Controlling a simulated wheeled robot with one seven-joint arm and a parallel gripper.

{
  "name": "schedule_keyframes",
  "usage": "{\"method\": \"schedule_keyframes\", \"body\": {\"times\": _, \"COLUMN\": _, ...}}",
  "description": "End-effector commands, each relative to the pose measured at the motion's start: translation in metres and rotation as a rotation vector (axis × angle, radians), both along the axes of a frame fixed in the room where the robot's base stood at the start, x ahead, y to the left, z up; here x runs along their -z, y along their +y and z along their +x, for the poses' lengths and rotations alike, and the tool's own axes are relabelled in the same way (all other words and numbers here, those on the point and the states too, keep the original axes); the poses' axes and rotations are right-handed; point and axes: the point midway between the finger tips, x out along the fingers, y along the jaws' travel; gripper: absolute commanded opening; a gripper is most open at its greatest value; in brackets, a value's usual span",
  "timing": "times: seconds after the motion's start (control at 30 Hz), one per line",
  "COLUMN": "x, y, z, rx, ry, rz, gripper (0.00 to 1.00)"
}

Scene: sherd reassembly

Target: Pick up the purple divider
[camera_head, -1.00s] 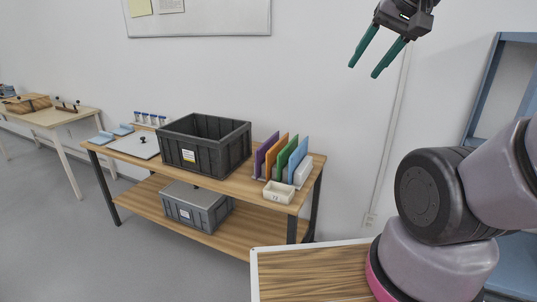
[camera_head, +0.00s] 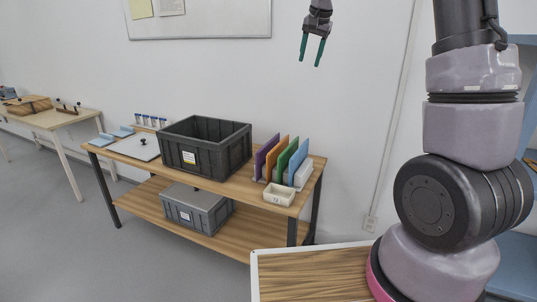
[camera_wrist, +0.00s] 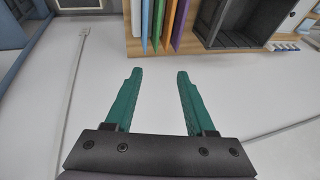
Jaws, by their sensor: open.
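The purple divider (camera_head: 265,153) stands upright at the left end of a row of coloured dividers on the wooden table's right part. Beside it stand an orange divider (camera_head: 279,152), a green divider (camera_head: 287,158) and a blue divider (camera_head: 299,158). In the wrist view the purple divider (camera_wrist: 181,22) shows at the row's right side, near the dark crate. My gripper (camera_head: 312,62) is open and empty, high above and to the right of the row, its green fingers pointing down. In the wrist view my gripper (camera_wrist: 157,80) is clear of all the dividers.
A dark grey crate (camera_head: 190,158) stands left of the dividers. A small cream tray (camera_head: 279,196) lies in front of them, and a white block (camera_head: 304,174) sits at their right. A grey lidded bin (camera_head: 195,205) is on the lower shelf. The air below my gripper is clear.

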Motion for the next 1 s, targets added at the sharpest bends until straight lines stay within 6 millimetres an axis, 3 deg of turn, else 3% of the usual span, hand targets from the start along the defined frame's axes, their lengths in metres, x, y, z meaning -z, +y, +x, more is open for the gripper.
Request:
{"method": "schedule_keyframes", "body": {"times": 0.03, "x": 0.02, "y": 0.009, "z": 0.025, "rx": 0.007, "ry": 0.017, "rz": -0.015, "gripper": 0.55}}
{"method": "schedule_keyframes", "body": {"times": 0.2, "x": 0.083, "y": 0.034, "z": 0.093, "rx": 0.032, "ry": 0.049, "rz": -0.069, "gripper": 0.55}}
{"method": "schedule_keyframes", "body": {"times": 0.37, "x": 0.155, "y": 0.063, "z": 0.145, "rx": 0.045, "ry": 0.068, "rz": -0.128, "gripper": 0.55}}
{"method": "schedule_keyframes", "body": {"times": 0.5, "x": 0.225, "y": 0.091, "z": 0.177, "rx": 0.046, "ry": 0.077, "rz": -0.184, "gripper": 0.55}}
{"method": "schedule_keyframes", "body": {"times": 0.7, "x": 0.304, "y": 0.122, "z": 0.199, "rx": 0.038, "ry": 0.08, "rz": -0.243, "gripper": 0.55}}
{"method": "schedule_keyframes", "body": {"times": 1.0, "x": 0.351, "y": 0.13, "z": 0.208, "rx": 0.035, "ry": 0.08, "rz": -0.266, "gripper": 0.55}}
